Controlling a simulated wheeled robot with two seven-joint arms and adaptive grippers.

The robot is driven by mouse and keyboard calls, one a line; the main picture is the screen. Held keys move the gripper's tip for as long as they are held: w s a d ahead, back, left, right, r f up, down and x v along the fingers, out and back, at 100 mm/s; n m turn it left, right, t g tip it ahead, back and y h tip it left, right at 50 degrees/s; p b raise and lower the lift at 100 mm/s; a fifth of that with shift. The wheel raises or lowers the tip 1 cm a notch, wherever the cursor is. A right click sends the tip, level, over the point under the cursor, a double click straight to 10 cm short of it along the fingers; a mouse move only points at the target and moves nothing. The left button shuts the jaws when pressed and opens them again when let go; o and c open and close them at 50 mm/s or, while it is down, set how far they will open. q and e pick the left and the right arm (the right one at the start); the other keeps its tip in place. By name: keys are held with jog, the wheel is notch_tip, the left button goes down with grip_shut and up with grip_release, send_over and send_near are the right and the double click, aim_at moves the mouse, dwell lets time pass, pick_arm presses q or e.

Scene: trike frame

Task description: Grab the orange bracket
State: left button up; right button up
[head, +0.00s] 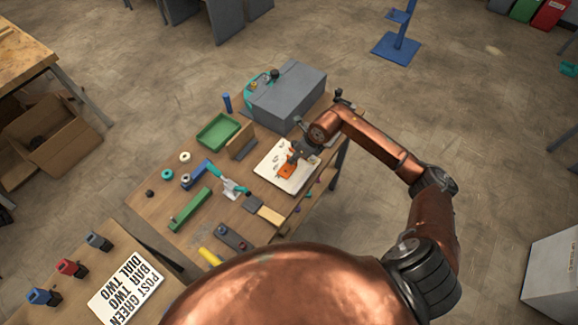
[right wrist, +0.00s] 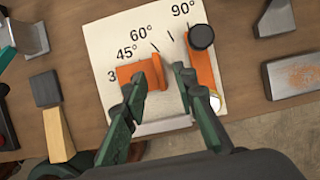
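The orange bracket (right wrist: 130,73) lies on a white angle sheet (right wrist: 103,40) marked with degrees. One of its flanges stands up between my right fingertips in the right wrist view. It also shows in the head view (head: 287,170), just below my right gripper (head: 298,153). In the right wrist view my right gripper (right wrist: 158,84) is open, one finger on each side of the flange, with a gap visible on the right. Whether the left finger touches the bracket I cannot tell. My left gripper is not in view.
A second orange strip (right wrist: 204,70) with a black knob (right wrist: 201,36) stands right of my fingers. A grey block (right wrist: 292,75) lies farther right, and a yellow-and-dark tool (right wrist: 58,135) left. A large grey box (head: 285,95) and green tray (head: 218,132) stand behind on the table.

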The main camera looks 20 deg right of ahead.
aim_at(287, 167)
jog(key=x, duration=0.3)
jog(key=shift+w+f, duration=0.1)
jog(key=shift+w, duration=0.1)
grip_shut()
dwell(0.5)
